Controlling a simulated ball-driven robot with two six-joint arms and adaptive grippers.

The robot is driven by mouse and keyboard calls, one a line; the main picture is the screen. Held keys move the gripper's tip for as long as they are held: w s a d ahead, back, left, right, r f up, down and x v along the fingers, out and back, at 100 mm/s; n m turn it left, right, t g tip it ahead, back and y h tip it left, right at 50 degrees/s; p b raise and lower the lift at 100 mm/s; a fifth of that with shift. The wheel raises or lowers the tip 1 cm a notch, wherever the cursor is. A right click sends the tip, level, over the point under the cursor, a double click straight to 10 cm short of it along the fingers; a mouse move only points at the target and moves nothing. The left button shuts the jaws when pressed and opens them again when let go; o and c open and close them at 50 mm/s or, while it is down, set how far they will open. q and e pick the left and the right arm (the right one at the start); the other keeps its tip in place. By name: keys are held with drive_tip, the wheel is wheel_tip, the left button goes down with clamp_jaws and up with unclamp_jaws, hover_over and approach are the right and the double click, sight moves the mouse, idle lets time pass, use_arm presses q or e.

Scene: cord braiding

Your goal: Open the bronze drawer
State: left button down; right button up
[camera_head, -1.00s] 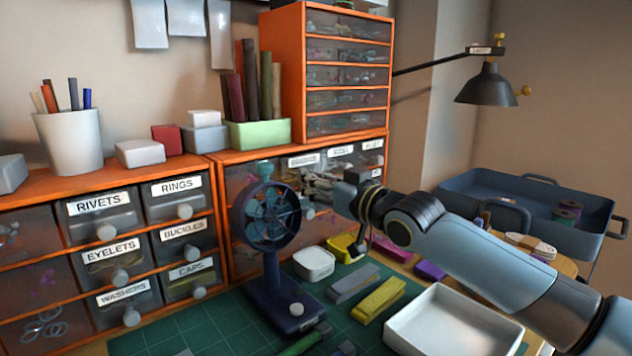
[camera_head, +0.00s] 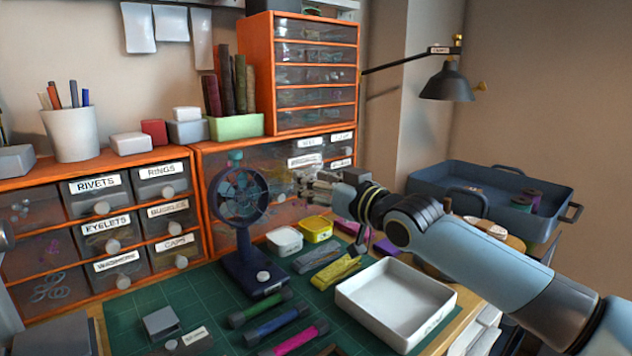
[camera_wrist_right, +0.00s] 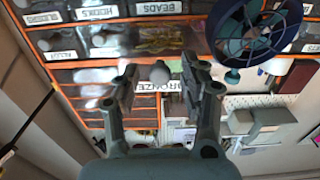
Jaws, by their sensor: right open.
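My right gripper (camera_wrist_right: 158,78) is open there, one finger on each side of the knob in the picture. I cannot tell if either finger touches it. In the head view my right gripper (camera_head: 312,188) is in front of the right-hand orange drawer unit (camera_head: 200,165). The gripper and the fan hide part of that unit, and I cannot pick out the bronze drawer there. My left gripper is not in view.
A dark blue fan (camera_head: 240,205) stands just left of my right gripper. Below are a yellow container (camera_head: 317,232), a white container (camera_head: 284,240) and a white tray (camera_head: 394,300). The green mat (camera_head: 205,315) holds several small pieces. A blue-grey bin (camera_head: 480,185) is at right.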

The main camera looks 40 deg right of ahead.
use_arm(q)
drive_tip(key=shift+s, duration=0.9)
use_arm(e)
drive_tip(key=s, duration=1.2)
drive_tip(key=shift+d, duration=0.45)
